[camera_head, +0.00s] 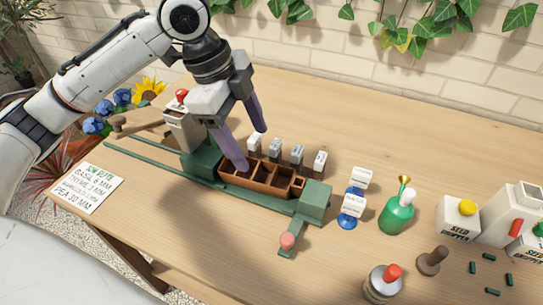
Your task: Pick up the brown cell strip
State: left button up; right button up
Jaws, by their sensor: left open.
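The brown cell strip (285,194) sits in the middle of the table, held between green blocks of a green fixture (313,203). It has several open compartments in a row. My left gripper (250,148) is open with its two purple fingers pointing down at the strip's left end. One finger reaches the strip's near left side and the other is behind it, toward the back edge. Whether either finger touches the strip I cannot tell. The strip's left end is partly hidden by the near finger. My right gripper is not in view.
Several small grey-and-white markers (297,154) stand just behind the strip. A green bottle (397,213), seed dropper boxes (458,218) and a wooden dibber (432,260) stand right. A written card (87,188) lies at left. The back right is clear.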

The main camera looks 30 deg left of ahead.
aim_at(261, 172)
pick_arm(q)
jog(key=x, duration=0.3)
jog(key=shift+s+d+f, duration=0.1)
jog(key=shift+s+f, duration=0.25)
jog(key=shift+f, duration=0.1)
jog(key=b+x, duration=0.1)
jog(key=x, duration=0.5)
jog(key=shift+r, duration=0.1)
jog(key=c, duration=1.3)
notch_tip(261, 172, up, 10)
jog(key=shift+r+p, duration=0.1)
jog(key=shift+p, duration=0.55)
jog(key=shift+c, duration=0.2)
jog(key=o, duration=0.6)
jog(key=shift+f, duration=0.2)
jog(key=shift+c, duration=1.2)
